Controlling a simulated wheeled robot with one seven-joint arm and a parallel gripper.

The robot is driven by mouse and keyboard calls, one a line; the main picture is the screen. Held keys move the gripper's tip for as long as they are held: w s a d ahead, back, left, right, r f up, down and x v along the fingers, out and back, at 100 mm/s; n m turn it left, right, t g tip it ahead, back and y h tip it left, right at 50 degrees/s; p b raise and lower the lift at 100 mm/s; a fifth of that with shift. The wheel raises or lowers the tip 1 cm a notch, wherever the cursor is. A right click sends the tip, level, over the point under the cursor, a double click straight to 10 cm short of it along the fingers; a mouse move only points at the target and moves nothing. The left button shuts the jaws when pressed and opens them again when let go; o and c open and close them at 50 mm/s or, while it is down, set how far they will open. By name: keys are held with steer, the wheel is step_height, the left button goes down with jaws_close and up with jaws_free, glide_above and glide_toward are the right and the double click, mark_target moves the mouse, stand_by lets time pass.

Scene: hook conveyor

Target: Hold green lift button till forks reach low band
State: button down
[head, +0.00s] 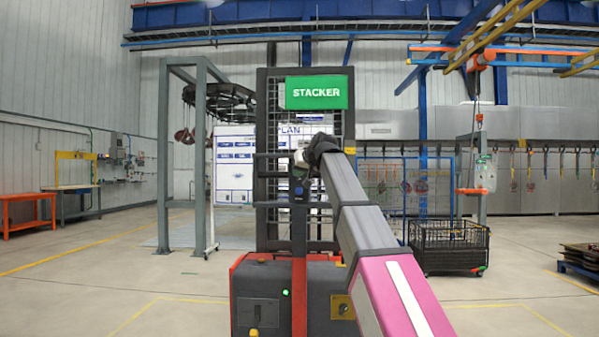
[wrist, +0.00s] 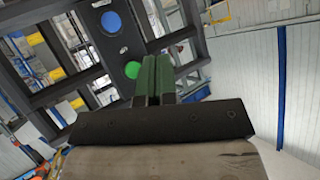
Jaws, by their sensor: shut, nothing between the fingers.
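The stacker (head: 250,290) stands straight ahead, with a red and dark grey body, a dark mesh mast and a green STACKER sign (head: 316,92). In the wrist view a round green button (wrist: 132,69) and a round blue button (wrist: 111,22) sit on a dark upright panel. My gripper (wrist: 153,62) is shut and empty, its green fingers close together just right of the green button. I cannot tell whether the fingertips touch the panel. In the head view my gripper (head: 298,158) is at the control post, partly hidden by my arm. I cannot make out the forks or a low band.
A grey steel frame (head: 163,150) and a white plan board (head: 235,165) stand left of the stacker. A black wire crate (head: 448,247) is on the floor to the right. An orange bench (head: 28,212) is far left. Open floor lies on both sides.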

stand_by(0.4)
steer(key=w, duration=0.8)
steer(key=shift+w+d, duration=0.15)
steer(key=shift+w, duration=0.25)
steer(key=shift+w, duration=0.1)
stand_by(1.7)
steer(key=shift+w, duration=0.3)
steer(key=shift+w, duration=0.45)
stand_by(2.2)
steer(key=shift+s, duration=0.85)
steer(key=shift+s, duration=2.5)
